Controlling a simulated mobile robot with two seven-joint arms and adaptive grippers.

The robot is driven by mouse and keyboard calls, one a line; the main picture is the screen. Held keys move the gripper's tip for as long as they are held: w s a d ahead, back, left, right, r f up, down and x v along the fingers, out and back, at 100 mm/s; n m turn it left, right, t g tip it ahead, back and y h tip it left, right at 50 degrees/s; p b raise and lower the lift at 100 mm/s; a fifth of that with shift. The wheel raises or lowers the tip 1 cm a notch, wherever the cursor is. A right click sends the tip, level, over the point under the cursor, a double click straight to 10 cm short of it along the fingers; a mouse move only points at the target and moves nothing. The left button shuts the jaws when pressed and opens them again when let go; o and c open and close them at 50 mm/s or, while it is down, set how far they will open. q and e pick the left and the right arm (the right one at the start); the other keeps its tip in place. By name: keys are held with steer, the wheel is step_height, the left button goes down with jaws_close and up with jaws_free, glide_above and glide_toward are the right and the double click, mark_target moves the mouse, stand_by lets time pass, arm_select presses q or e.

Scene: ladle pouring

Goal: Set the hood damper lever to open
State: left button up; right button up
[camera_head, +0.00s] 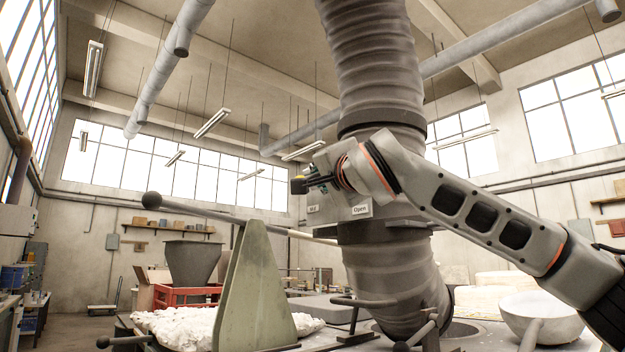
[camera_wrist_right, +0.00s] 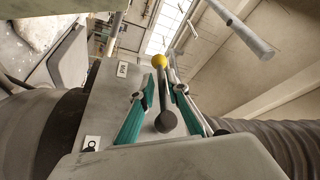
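The damper lever, with a yellow ball knob (camera_wrist_right: 158,60) and a dark stem, shows in the right wrist view on the grey damper box (camera_wrist_right: 95,110). My right gripper (camera_wrist_right: 163,90) has its green-padded fingers spread, one on each side of the lever; I cannot tell whether either touches it. My left gripper is out of view.
The ribbed duct (camera_head: 375,75) rises behind my right arm. A long rod with a dark ball (camera_head: 152,199) runs across a green-grey upright stand (camera_head: 256,295) at the left. A white bowl-like ladle (camera_head: 540,316) is at the lower right.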

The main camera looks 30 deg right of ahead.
steer(key=shift+x, duration=0.95)
steer(key=shift+c, duration=0.3)
